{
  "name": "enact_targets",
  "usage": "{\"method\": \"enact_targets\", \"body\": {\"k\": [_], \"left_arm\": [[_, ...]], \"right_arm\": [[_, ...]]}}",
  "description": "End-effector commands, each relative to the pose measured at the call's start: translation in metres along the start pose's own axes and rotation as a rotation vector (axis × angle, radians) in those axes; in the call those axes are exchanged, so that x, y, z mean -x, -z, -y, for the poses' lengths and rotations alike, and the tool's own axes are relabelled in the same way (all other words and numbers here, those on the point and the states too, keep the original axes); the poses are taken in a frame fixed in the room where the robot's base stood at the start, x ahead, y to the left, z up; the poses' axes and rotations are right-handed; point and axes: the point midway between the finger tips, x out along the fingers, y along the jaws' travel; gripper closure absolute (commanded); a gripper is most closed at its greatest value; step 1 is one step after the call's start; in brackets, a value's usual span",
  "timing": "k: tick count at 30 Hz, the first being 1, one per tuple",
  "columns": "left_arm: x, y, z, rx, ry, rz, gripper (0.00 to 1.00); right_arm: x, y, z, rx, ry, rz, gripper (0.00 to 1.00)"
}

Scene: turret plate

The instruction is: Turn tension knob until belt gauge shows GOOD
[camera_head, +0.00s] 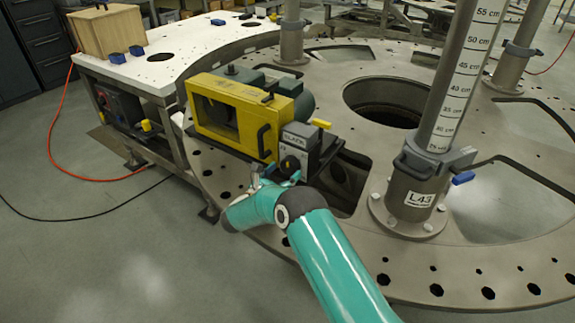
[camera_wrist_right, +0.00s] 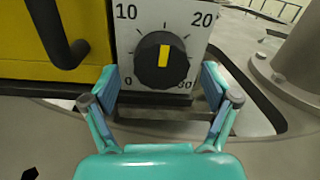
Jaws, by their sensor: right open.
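The tension knob (camera_wrist_right: 160,62) is black and round with a yellow pointer mark standing nearly straight up, between 10 and 20 on a white dial plate (camera_wrist_right: 199,45) marked 0 to 30. It also shows small in the head view (camera_head: 290,165). Above it, on the grey box, a small gauge sign (camera_head: 295,140) seems to read SLACK, though the letters are tiny. My right gripper (camera_wrist_right: 160,85) is open, its fingers just below and to either side of the knob, apparently not touching it. It also shows in the head view (camera_head: 272,177). My left gripper is not in view.
A yellow belt guard (camera_head: 225,92) with a black handle stands left of the knob box. A grey post (camera_head: 415,185) labelled L43 with a centimetre scale rises to the right. The metal turret plate (camera_head: 330,258) has many holes. Floor cables lie left.

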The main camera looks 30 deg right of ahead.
Motion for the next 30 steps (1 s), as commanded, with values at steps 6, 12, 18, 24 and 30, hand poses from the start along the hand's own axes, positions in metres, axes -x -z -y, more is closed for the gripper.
{"method": "enact_targets", "body": {"k": [6, 12, 18, 24, 30], "left_arm": [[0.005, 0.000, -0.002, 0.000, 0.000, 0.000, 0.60], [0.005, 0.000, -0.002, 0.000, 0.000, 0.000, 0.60], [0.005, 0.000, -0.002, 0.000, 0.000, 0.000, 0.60], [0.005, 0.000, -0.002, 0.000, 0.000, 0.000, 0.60], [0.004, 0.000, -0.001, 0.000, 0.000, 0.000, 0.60]], "right_arm": [[-0.019, 0.000, 0.001, 0.002, 0.000, 0.000, 0.13], [-0.021, 0.001, 0.001, 0.001, 0.001, 0.000, 0.13], [-0.021, 0.001, 0.001, 0.001, 0.001, 0.000, 0.28], [-0.021, 0.001, 0.000, 0.001, 0.000, 0.000, 0.62], [-0.021, 0.001, 0.000, -0.002, -0.001, 0.000, 0.73]]}}
